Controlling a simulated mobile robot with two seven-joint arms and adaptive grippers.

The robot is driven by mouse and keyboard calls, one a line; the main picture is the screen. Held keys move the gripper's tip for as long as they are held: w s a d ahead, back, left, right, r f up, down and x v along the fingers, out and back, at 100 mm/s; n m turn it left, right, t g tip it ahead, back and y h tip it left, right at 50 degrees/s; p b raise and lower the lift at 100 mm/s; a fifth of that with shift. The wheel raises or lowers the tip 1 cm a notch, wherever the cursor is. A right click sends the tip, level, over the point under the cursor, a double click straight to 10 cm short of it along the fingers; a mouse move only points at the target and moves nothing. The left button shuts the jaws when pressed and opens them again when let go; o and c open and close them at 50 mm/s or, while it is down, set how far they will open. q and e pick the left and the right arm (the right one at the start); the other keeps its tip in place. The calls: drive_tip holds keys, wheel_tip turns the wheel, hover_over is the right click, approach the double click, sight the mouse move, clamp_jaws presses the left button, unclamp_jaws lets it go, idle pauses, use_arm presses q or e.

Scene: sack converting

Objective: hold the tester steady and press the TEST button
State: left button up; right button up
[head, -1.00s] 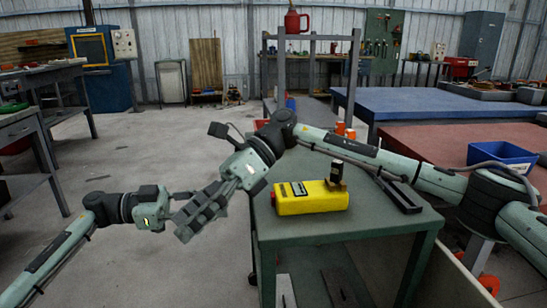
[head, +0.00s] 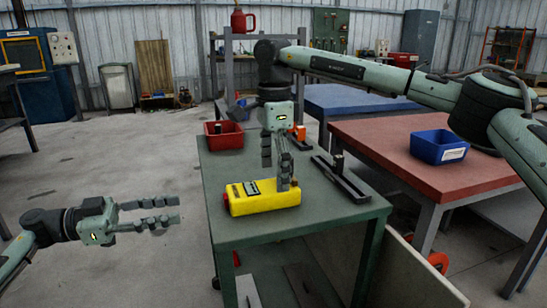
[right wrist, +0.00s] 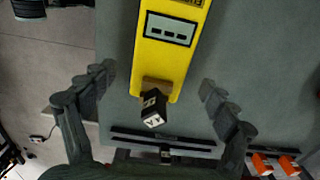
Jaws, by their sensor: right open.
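The yellow tester (head: 262,200) lies flat on the green table (head: 225,165). It has a display on top and a small red part (head: 226,201) at its left end. The display (right wrist: 170,29) also shows in the right wrist view. A dark block with white marks (right wrist: 152,108) is at the tester's near end there; my right gripper partly covers that end in the head view. My right gripper (head: 276,165) points down over the tester, open, its fingers on either side and apart from it. My left gripper (head: 165,213) is open and empty, left of the table. No TEST lettering is readable.
A black rail with an upright post (head: 340,178) lies right of the tester. A red bin (head: 224,136) and orange items (head: 298,132) are at the table's back. A blue bin (head: 440,146) stands on the red-topped table (head: 385,140).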

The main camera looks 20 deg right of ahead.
sight(274, 185)
drive_tip(key=shift+f, duration=2.05)
drive_tip(key=shift+c, duration=0.5)
drive_tip(key=c, duration=1.4)
use_arm(q)
clamp_jaws()
